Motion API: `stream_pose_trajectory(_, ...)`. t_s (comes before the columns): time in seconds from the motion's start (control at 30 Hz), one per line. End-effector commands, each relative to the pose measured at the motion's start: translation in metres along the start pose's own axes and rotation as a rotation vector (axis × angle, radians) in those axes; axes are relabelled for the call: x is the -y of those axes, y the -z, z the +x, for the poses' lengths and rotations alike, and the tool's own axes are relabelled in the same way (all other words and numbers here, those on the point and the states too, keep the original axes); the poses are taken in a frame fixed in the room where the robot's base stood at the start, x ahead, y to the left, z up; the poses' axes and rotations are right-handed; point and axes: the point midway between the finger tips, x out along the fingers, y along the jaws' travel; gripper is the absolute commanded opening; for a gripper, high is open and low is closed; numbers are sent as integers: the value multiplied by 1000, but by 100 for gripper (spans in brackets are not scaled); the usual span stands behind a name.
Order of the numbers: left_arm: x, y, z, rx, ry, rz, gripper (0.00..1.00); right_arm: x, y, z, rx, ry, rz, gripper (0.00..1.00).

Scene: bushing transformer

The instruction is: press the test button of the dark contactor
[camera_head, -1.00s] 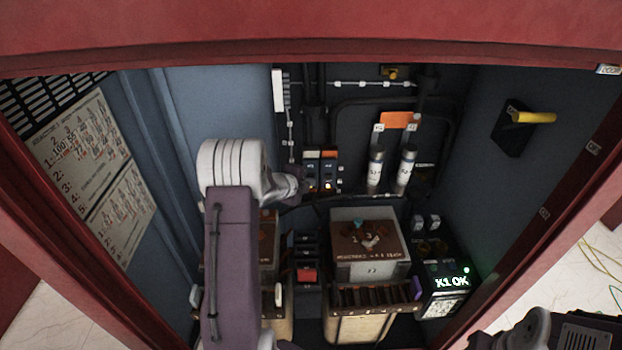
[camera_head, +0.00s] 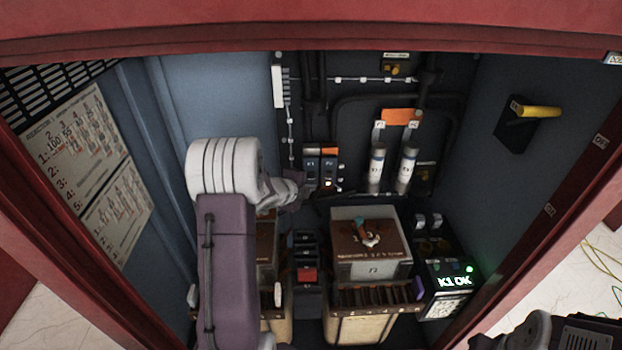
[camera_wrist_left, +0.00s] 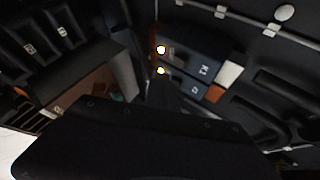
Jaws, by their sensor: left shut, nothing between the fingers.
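Two contactors stand side by side on the cabinet's back wall. The left one, K1 (camera_head: 311,164), has a white top; the right one (camera_head: 329,164) has an orange top. A lamp glows low on the right one. In the left wrist view, K1 (camera_wrist_left: 204,70) and the orange-topped contactor (camera_wrist_left: 195,88) show beside two bright lamps, so neither looks dark there. My left gripper (camera_head: 302,187) is shut and empty, just left of and below K1's lower end. I cannot tell whether it touches. Its dark fingers (camera_wrist_left: 163,88) point toward the lamps. The test buttons are too small to tell.
Two fuse-like cylinders (camera_head: 376,168) stand right of the contactors. A yellow-handled switch (camera_head: 538,112) is on the right wall. The red cabinet frame (camera_head: 310,30) borders the opening.

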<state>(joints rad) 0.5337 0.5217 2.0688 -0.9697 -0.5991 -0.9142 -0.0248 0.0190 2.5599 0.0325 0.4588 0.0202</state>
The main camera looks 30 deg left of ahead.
Motion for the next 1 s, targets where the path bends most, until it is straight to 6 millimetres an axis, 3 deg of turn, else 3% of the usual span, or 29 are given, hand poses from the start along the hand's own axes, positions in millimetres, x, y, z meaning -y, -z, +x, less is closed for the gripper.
stream_pose_trajectory(0.4, -18, 17, -23, 0, 1, 0, 0, 0, -2, 18, 0, 0, 0, 54)
stream_pose_trajectory(1.0, -18, 18, -24, 0, 0, -1, 0, 0, -2, 17, 0, 0, 0, 54)
